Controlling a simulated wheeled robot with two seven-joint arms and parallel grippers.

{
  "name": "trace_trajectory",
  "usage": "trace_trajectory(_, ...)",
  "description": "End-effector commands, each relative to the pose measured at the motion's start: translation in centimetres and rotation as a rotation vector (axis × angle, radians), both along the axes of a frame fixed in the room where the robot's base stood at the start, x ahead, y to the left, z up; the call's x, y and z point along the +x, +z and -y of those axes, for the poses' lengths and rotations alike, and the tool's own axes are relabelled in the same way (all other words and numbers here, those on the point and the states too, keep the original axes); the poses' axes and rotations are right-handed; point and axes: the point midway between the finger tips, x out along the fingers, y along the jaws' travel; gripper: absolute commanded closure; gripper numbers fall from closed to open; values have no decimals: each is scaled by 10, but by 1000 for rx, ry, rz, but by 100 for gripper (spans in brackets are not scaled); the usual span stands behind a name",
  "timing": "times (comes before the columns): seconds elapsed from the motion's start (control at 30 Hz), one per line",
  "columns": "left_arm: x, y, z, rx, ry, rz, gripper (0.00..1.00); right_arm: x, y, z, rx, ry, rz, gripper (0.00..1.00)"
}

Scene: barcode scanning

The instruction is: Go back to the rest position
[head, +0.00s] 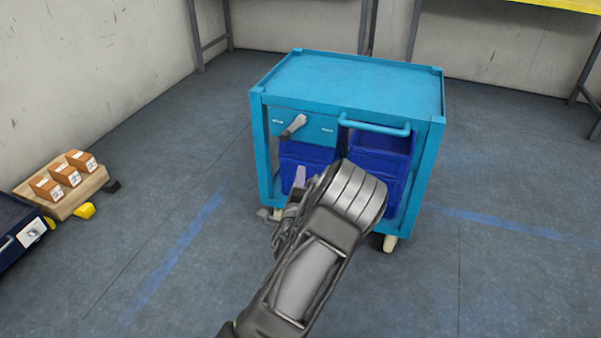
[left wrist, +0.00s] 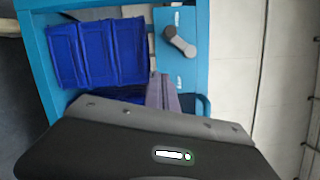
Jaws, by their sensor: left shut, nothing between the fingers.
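My left arm reaches up from the bottom of the head view to the front of the blue cart (head: 350,80). My left gripper (head: 300,177) is in front of the cart's lower part, largely hidden behind my own wrist. In the left wrist view its fingers (left wrist: 164,92) are together and hold nothing. A grey handheld scanner (head: 293,127) is at the cart's upper front panel, apart from the gripper. It also shows in the left wrist view (left wrist: 180,42). My right gripper is not in view.
Blue bins (left wrist: 100,52) fill the cart's shelf, and a handle (head: 375,125) sticks out at the front. At the left, a wooden pallet (head: 65,207) with small cardboard boxes (head: 65,175) is near a dark blue case (head: 15,232).

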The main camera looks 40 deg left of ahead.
Motion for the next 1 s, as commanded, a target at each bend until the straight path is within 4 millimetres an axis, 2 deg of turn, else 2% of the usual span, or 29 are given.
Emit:
trace_trajectory(0.37, 0, 0, 0, -7, -1, 4, 100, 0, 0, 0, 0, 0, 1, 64)
trace_trajectory(0.47, 0, -3, -1, -55, 0, 23, 100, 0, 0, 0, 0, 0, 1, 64)
trace_trajectory(0.57, -2, -17, -4, -190, 10, 47, 100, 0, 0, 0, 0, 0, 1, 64)
trace_trajectory(0.63, -8, -43, 0, -356, 29, 46, 100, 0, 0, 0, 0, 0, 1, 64)
trace_trajectory(0.77, -30, -121, 40, -757, 102, 6, 100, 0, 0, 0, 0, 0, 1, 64)
trace_trajectory(0.8, -41, -146, 57, -881, 141, -12, 100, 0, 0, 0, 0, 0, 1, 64)
trace_trajectory(0.87, -61, -183, 85, -1058, 212, -45, 100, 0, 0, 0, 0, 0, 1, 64)
trace_trajectory(0.9, -76, -205, 105, -1169, 264, -70, 100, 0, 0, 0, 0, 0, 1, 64)
trace_trajectory(0.97, -100, -235, 139, -1325, 353, -109, 100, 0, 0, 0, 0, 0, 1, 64)
trace_trajectory(1.0, -117, -251, 162, -1419, 415, -137, 100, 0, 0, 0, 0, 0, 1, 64)
